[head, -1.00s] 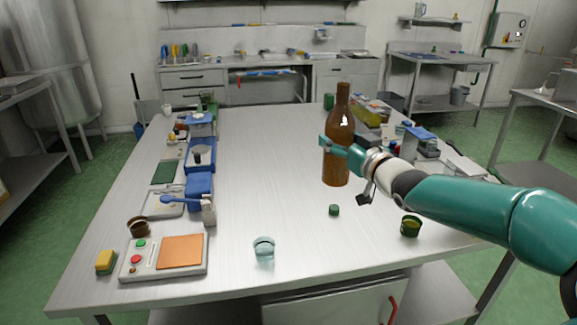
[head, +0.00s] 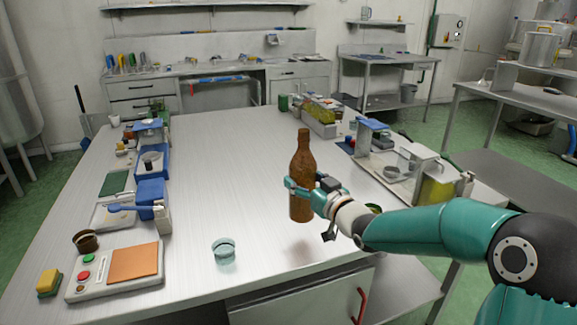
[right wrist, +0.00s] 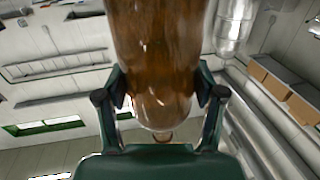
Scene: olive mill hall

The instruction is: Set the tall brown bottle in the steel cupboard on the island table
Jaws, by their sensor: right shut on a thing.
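The tall brown bottle (head: 301,165) is upright over the front right part of the island table (head: 230,180). My right gripper (head: 300,188) is shut around its lower body. In the right wrist view both fingers (right wrist: 162,98) press on the sides of the brown bottle (right wrist: 155,50). Whether its base touches the table top is hard to tell. The steel cupboard (head: 300,306) is under the table's front edge, with a red handle (head: 361,305); its front looks closed and its inside is hidden. My left gripper is not in view.
A clear glass (head: 223,251) stands near the front edge, left of the bottle. A button box with an orange pad (head: 134,263), a sponge (head: 48,283) and a brown cup (head: 86,241) are front left. Trays and a scale crowd the right side. The table's middle is bare.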

